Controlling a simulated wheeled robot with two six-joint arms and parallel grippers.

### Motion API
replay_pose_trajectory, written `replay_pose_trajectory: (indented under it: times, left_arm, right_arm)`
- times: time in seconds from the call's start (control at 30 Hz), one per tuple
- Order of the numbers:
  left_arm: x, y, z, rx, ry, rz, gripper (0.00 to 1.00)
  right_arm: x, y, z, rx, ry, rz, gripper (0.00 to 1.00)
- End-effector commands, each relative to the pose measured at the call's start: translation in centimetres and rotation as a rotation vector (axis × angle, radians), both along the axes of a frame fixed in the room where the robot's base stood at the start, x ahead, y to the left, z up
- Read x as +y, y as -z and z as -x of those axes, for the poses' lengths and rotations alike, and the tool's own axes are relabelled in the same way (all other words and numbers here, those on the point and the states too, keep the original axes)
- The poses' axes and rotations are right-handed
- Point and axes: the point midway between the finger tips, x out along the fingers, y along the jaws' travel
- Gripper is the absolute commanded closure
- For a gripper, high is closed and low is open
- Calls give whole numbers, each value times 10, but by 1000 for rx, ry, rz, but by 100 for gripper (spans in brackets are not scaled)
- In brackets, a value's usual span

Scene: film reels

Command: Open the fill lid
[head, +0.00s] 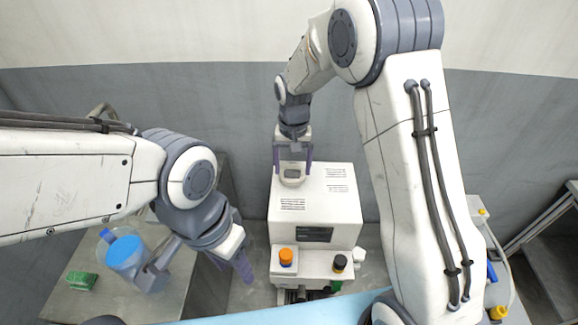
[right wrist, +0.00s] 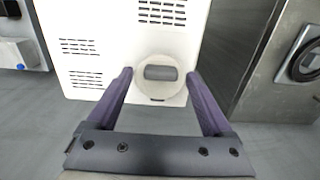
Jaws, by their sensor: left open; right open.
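The fill lid (head: 292,181) is a round, pale cap with a grey grip across it, at the back left of the white machine's (head: 335,200) top. It lies flat and looks closed. In the right wrist view the lid (right wrist: 158,92) sits near the machine's edge. My right gripper (head: 292,170) is open above the lid, its two purple fingers on either side of it; in the wrist view the gripper (right wrist: 160,73) has nothing between its fingers but the view of the lid. Contact cannot be told. My left gripper (head: 234,272) is open and empty, left of the machine.
The machine's front has an orange knob (head: 286,256), a black knob (head: 340,262) and a dark screen (head: 314,234). At left, a blue container (head: 124,254) and a green block (head: 82,280) rest on a grey table (head: 60,303). A side unit (head: 478,212) stands at right.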

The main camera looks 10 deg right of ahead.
Motion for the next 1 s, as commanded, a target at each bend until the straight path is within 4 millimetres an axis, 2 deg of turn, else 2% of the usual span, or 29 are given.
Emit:
replay_pose_trajectory:
  times: [0.1,0.37,0.47,0.5,0.6,0.7,0.73,0.87,1.0]
  left_arm:
    - [0,-1,0,0,0,0,50]
    - [0,-1,0,0,0,0,50]
    - [0,-1,0,0,0,0,50]
    - [0,-1,0,0,0,0,50]
    - [0,-1,0,0,0,0,50]
    - [0,-1,0,0,0,0,50]
    - [1,-1,0,-1,0,-1,50]
    - [0,-3,0,0,0,0,50]
    - [0,-14,0,0,0,0,50]
  right_arm:
    - [1,6,0,1,-1,1,15]
    - [2,8,0,0,-3,0,15]
    - [3,8,0,0,-4,0,49]
    - [3,7,0,0,-4,0,65]
    - [3,7,0,0,-4,0,100]
    - [3,7,0,0,-4,0,100]
    - [14,8,0,0,-11,0,100]
    - [7,6,-1,6,-5,-2,100]
    - [5,2,-2,34,-4,-9,100]
